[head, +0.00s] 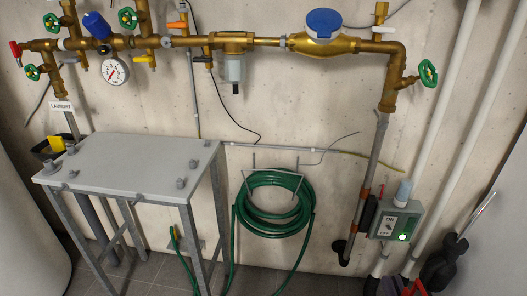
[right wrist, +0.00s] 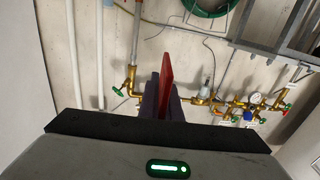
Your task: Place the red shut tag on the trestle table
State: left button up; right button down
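The trestle table (head: 130,160) has a pale grey top and metal legs and stands at the left in the head view. Several small grey fittings sit near its top's edges, and the middle is bare. The red shut tag (right wrist: 167,83) is a thin red plate, upright between the dark fingers of my right gripper (right wrist: 163,100) in the right wrist view. That gripper is shut on it. In the head view the red tag (head: 418,287) shows only partly at the bottom edge, well right of the table. My left gripper is not in view.
Brass pipework with a gauge (head: 114,71) and a blue-capped meter (head: 323,24) runs along the wall above the table. A coiled green hose (head: 272,205) hangs right of the table. A grey switch box (head: 397,220) and a dark object (head: 442,264) stand at the right.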

aim_at(121, 167)
jog(key=u, duration=0.3)
jog(key=k, duration=0.8)
jog(key=u, duration=1.3)
jog(key=i, duration=0.8)
jog(key=u, duration=0.05)
